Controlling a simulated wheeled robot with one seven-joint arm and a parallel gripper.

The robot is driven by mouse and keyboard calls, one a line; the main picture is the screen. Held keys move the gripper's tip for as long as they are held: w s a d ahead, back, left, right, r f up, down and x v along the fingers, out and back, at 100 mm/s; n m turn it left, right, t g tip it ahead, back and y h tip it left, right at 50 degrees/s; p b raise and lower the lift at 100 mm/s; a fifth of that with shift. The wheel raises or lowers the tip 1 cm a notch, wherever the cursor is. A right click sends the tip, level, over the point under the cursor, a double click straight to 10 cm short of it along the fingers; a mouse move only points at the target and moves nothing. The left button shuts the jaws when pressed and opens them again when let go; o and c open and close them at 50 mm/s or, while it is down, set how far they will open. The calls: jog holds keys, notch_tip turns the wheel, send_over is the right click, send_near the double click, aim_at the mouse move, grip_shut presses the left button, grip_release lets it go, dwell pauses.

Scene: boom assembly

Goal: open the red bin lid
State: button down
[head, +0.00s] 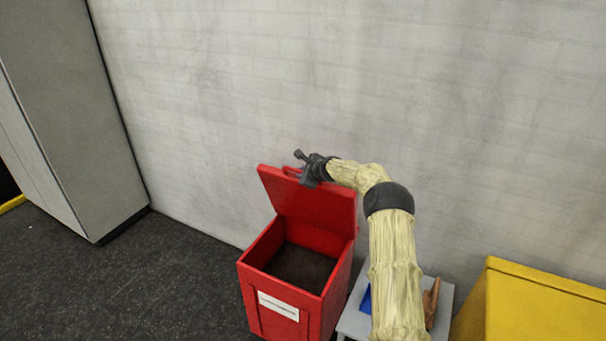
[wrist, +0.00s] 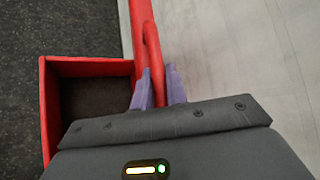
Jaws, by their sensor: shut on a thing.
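The red bin (head: 272,300) stands on the floor against the wall, and its dark inside shows. Its red lid (head: 310,210) is raised at the back, standing roughly upright. My gripper (head: 300,163) is at the top edge of the lid, beside the red handle (head: 291,171). In the wrist view, my two purple fingers (wrist: 159,82) are on either side of the red handle (wrist: 152,48); the gripper is shut on it. The open bin (wrist: 88,66) lies to the left in that view. The fingers' exact contact is partly hidden.
A grey cabinet (head: 70,110) stands at the left and a yellow box (head: 540,305) at the right. A small grey table (head: 352,322) with blue and brown items is right of the bin. The wall (head: 220,100) is close behind. Floor left of the bin is clear.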

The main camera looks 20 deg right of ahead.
jog(key=shift+s+a, duration=0.1)
jog(key=shift+a, duration=0.3)
jog(key=c, duration=1.4)
grip_release()
jog(key=shift+d+f, duration=0.15)
jog(key=shift+d, duration=0.3)
jog(key=shift+s+a, duration=0.1)
jog(key=shift+a, duration=0.05)
jog(key=shift+s+r, duration=0.15)
jog(key=shift+r, duration=0.15)
jog(key=b+v, duration=0.2)
jog(key=v, duration=1.5)
jog(key=shift+d, duration=0.2)
jog(key=shift+f, duration=0.1)
jog(key=shift+a, duration=0.15)
